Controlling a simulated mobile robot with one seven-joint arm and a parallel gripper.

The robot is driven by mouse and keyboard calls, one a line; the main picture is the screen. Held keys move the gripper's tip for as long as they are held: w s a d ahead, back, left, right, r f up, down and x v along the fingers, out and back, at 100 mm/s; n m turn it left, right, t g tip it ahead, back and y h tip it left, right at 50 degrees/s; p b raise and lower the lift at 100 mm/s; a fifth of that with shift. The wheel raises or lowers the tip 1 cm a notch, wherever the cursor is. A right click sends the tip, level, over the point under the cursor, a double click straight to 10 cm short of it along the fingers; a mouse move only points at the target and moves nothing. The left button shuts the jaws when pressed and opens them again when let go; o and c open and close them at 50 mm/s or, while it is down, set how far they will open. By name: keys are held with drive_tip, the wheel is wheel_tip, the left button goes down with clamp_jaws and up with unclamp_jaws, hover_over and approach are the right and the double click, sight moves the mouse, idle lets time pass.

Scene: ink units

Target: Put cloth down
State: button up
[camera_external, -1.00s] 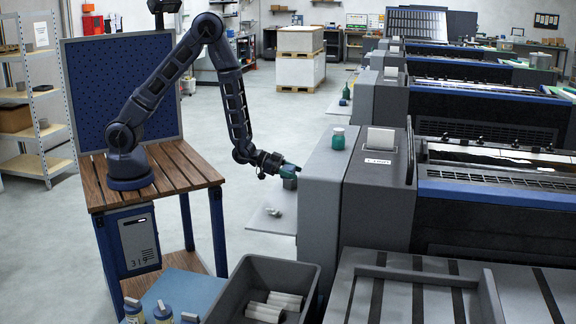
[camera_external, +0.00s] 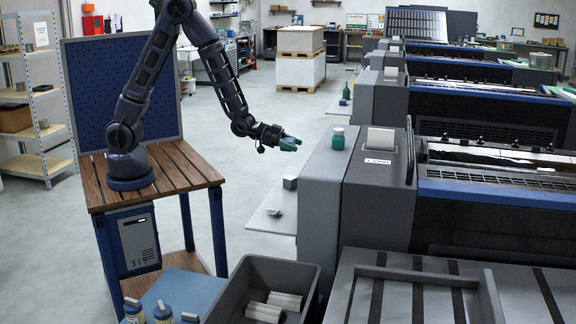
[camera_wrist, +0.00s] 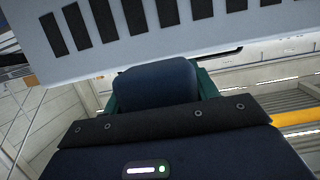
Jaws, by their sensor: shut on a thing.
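My gripper (camera_external: 290,143), with teal fingers, is in the air left of the grey printing unit (camera_external: 325,185), above its low side shelf. It is shut. In the wrist view a dark blue, rounded thing (camera_wrist: 155,84) fills the space between the teal fingers; it looks like the cloth, but I cannot make out its fabric. In the external view the held thing is too small to tell apart. A small grey block (camera_external: 290,183) and a crumpled light-grey piece (camera_external: 275,212) are on the pale shelf (camera_external: 258,222), apart from the gripper.
A dark grey bin (camera_external: 247,282) with white rolls is in front. Bottles (camera_external: 162,312) stand at bottom left. Open floor lies between my wooden-topped stand and the presses.

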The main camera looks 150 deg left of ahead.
wheel_tip(320, 180, up, 27)
drive_tip(key=w+a+r+m+t+h, duration=0.15)
drive_tip(key=a+r, duration=0.35)
drive_tip(key=a, duration=0.7)
drive_tip(key=w+a+r+m+t+h, duration=0.1)
drive_tip(key=w+a+r+m+h, duration=0.3)
drive_tip(key=a, duration=0.7)
drive_tip(key=s+a+f+m+t+h, duration=0.1)
drive_tip(key=s+a+f+m+h, duration=0.15)
drive_tip(key=a+f, duration=0.35)
drive_tip(key=s+a+f+m+t+h, duration=0.1)
drive_tip(key=s+a+f+h, duration=0.15)
drive_tip(key=a, duration=0.65)
drive_tip(key=f, duration=2.5)
drive_tip(key=shift+s+d+f, duration=0.15)
drive_tip(key=shift+s+f, duration=0.15)
drive_tip(key=shift+s, duration=0.05)
drive_tip(key=shift+f, duration=0.15)
drive_tip(key=o, duration=0.9)
drive_tip(key=shift+o, duration=0.2)
